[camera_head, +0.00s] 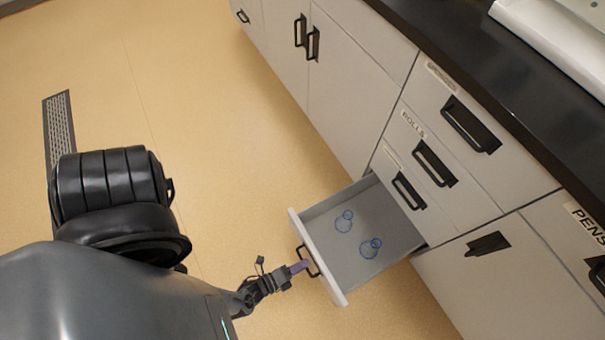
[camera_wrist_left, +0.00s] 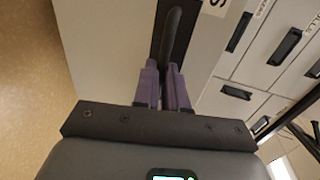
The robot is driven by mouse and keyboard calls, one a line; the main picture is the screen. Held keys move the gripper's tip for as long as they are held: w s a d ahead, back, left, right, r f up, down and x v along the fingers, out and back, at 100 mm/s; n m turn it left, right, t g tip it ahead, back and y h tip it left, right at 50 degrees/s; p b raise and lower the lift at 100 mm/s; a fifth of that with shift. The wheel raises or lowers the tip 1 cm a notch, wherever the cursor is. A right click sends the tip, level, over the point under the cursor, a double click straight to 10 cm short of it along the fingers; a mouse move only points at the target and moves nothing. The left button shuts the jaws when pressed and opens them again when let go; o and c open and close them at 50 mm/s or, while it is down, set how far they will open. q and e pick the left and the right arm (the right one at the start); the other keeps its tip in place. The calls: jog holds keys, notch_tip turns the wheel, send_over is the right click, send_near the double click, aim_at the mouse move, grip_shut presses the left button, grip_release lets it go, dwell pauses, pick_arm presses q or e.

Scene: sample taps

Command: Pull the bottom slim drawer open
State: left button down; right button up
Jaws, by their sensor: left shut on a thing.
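The bottom slim drawer (camera_head: 325,215) stands pulled well out of the cabinet in the head view, with its grey inside showing. Its black bar handle (camera_head: 312,264) is on the white front panel. My left gripper (camera_head: 299,267) is at this handle, its purple fingers shut on it. In the left wrist view the fingers (camera_wrist_left: 164,82) sit on either side of the dark handle bar (camera_wrist_left: 174,35). Part of the handle is hidden by the fingers. My right gripper is in neither view.
The tan floor (camera_head: 220,120) left of the drawer is clear; a floor grate (camera_head: 59,122) lies far left.

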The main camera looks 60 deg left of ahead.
pick_arm(q)
jog(key=shift+r, duration=0.1)
jog(key=c, duration=1.2)
grip_release()
jog(key=p+v, duration=0.2)
jog(key=v, duration=0.8)
jog(key=shift+s, duration=0.3)
jog(key=shift+r, duration=0.1)
